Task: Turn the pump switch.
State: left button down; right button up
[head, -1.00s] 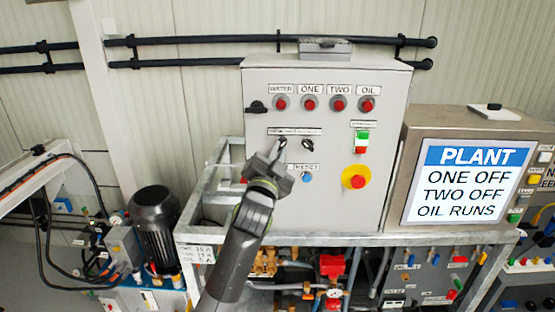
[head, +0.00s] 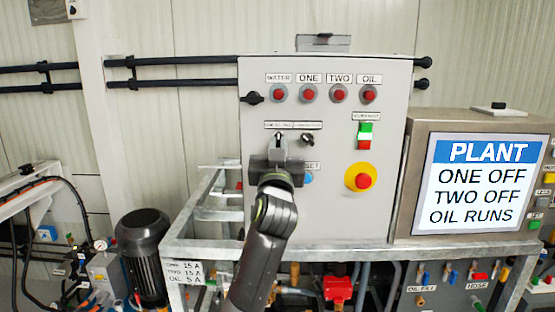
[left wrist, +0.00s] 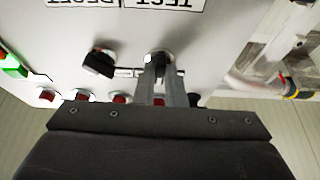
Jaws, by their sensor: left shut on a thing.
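A grey control panel (head: 330,210) stands in the middle of the head view. Two small black rotary switches sit side by side below a narrow label. My left gripper (head: 279,146) points straight at the panel and is shut on the left switch. In the left wrist view, upside down, the fingers (left wrist: 163,80) close around this left switch (left wrist: 160,57), mostly hidden between them. The right switch (head: 307,139) is free; it also shows in the left wrist view (left wrist: 99,62). My right gripper is not in view.
Red lamps WATER, ONE, TWO and OIL (head: 369,95) sit above. A blue RESET button (head: 307,178) is close to my gripper; a red emergency button (head: 360,177) is to the right. The screen (head: 478,185) reads PLANT, ONE OFF, TWO OFF, OIL RUNS. A metal frame (head: 330,246) runs below.

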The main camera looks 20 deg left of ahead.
pick_arm(q)
jog(key=shift+n, duration=0.3)
jog(key=c, duration=1.5)
grip_release()
jog(key=shift+f, duration=0.2)
